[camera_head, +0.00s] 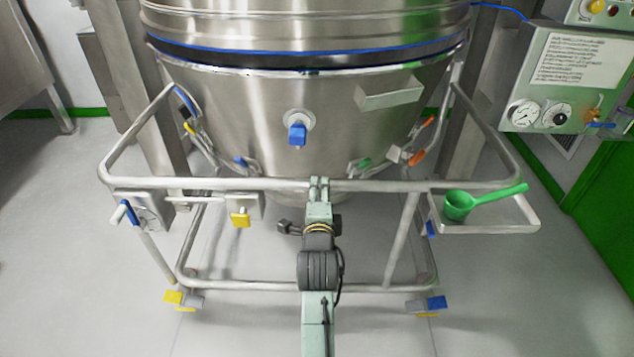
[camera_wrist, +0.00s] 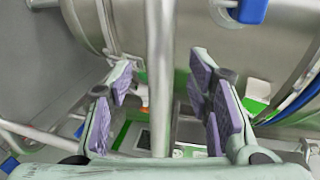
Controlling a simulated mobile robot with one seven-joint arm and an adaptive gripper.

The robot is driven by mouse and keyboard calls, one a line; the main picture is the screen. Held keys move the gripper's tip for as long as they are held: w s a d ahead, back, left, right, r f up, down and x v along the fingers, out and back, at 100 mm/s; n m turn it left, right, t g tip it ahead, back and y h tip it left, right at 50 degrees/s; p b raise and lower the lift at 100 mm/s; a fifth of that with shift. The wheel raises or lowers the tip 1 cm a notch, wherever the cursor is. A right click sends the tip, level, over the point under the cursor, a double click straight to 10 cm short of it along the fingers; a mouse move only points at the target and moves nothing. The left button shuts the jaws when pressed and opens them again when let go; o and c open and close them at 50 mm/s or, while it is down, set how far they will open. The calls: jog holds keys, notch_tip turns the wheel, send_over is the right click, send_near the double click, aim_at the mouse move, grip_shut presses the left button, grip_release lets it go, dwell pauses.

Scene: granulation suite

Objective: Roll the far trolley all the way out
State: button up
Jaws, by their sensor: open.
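The trolley is a steel tube frame (camera_head: 240,184) carrying a large conical steel bowl (camera_head: 240,110). My gripper (camera_head: 319,184) is at the middle of the trolley's front top rail. In the wrist view, the rail (camera_wrist: 160,45) runs between the open, purple-padded fingers of my gripper (camera_wrist: 160,80), with a visible gap on each side. The trolley's lower front corners have a yellow pedal (camera_head: 173,297) and a blue pedal (camera_head: 436,302). Only this one trolley shows.
A side tray (camera_head: 490,227) on the trolley's right holds a green scoop (camera_head: 480,202). A control box (camera_head: 152,211) hangs on its left. Steel columns (camera_head: 150,120) flank the bowl. A gauge panel (camera_head: 560,85) stands at right. The floor (camera_head: 80,270) around the front is clear.

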aim_at(320, 188)
jog(key=shift+w+f+p, duration=0.15)
jog(key=shift+w+f, duration=0.1)
jog(key=shift+w, duration=1.1)
jog(key=shift+w+f+p, duration=0.15)
jog(key=shift+w+f, duration=0.1)
jog(key=shift+w, duration=1.05)
jog(key=shift+a, duration=0.1)
jog(key=shift+c, duration=0.5)
grip_shut()
